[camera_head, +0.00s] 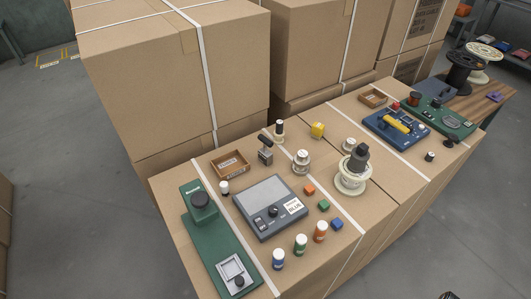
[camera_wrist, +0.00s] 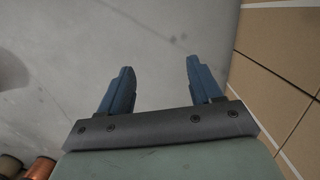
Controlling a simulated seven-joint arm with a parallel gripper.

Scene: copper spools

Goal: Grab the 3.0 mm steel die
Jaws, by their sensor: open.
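My gripper (camera_wrist: 158,68) shows in the wrist view with its two blue fingers apart and nothing between them. It is over grey floor, away from the items on the boxes. In the head view, I cannot tell for sure which item is the 3.0 mm steel die, as the markings are too small to read. Two small round metallic pieces stand on the cardboard top: one metallic piece (camera_head: 301,161) right of the grey scale, and another metallic piece (camera_head: 349,145) behind the white spool.
The cardboard top holds a grey scale (camera_head: 270,205), a green press-like device (camera_head: 215,235), a white spool (camera_head: 352,178), a small brown tray (camera_head: 230,164), and several coloured bottles and cubes. A blue device (camera_head: 397,127) stands farther right. Tall cartons (camera_head: 170,75) block the back.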

